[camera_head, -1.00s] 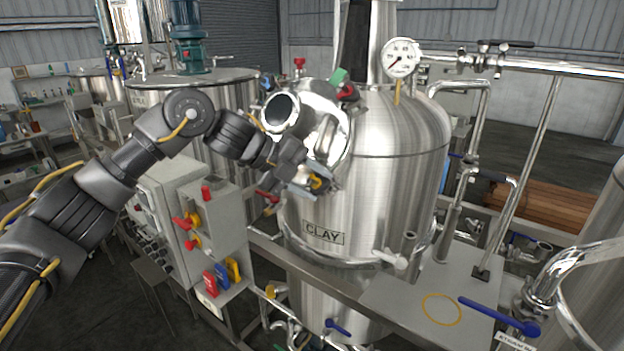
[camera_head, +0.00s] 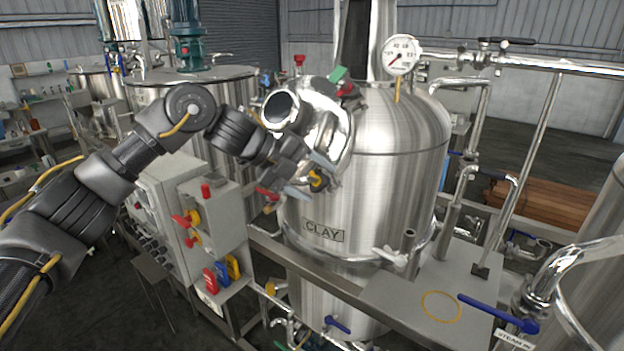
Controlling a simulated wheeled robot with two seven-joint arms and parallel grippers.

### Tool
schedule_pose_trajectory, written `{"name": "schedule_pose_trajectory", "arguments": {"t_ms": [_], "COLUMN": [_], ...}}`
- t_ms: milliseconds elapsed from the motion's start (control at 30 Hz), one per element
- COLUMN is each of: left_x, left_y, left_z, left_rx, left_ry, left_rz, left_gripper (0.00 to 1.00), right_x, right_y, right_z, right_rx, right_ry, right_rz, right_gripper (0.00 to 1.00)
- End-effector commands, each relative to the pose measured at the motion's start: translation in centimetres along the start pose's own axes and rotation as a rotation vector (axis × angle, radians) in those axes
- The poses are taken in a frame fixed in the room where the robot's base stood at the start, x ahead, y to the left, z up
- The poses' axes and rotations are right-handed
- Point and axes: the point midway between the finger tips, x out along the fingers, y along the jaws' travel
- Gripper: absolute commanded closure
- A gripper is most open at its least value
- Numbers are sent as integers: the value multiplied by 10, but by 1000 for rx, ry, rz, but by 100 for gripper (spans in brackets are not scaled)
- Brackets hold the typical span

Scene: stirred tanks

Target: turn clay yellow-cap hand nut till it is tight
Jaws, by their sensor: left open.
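The steel tank labelled CLAY (camera_head: 385,200) stands in the middle of the head view. Its round hatch cover (camera_head: 333,125) faces left and has hand nuts with coloured caps around its rim. The yellow-cap hand nut (camera_head: 317,181) is at the lower edge of the cover. My left gripper (camera_head: 321,174) comes in from the left, open, with its fingers at the yellow-cap nut. One finger shows above and partly over the nut; I cannot tell if the fingers touch it. My right gripper is not in view.
A green-cap nut (camera_head: 338,75) and a red-cap nut (camera_head: 346,90) are at the cover's top, and another red-cap nut (camera_head: 267,194) is at lower left. A grey control box (camera_head: 212,220) stands below my left arm. Pipes and a pressure gauge (camera_head: 401,54) are at right.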

Motion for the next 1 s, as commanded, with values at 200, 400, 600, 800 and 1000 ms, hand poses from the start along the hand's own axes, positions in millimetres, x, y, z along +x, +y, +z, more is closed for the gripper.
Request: {"name": "schedule_pose_trajectory", "arguments": {"t_ms": [200,400,600,800,1000], "left_x": [-14,-53,-88,-106,-108], "left_y": [2,3,2,0,0], "left_z": [1,1,1,1,1], "left_rx": [2,1,0,0,0], "left_ry": [-3,-5,-3,-1,0], "left_rz": [-3,-3,-1,0,0], "left_gripper": [36,36,36,36,36], "right_x": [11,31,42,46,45], "right_y": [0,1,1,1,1], "right_z": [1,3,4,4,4], "right_rx": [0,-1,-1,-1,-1], "right_ry": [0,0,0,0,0], "right_rz": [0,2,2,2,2], "right_gripper": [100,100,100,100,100]}}
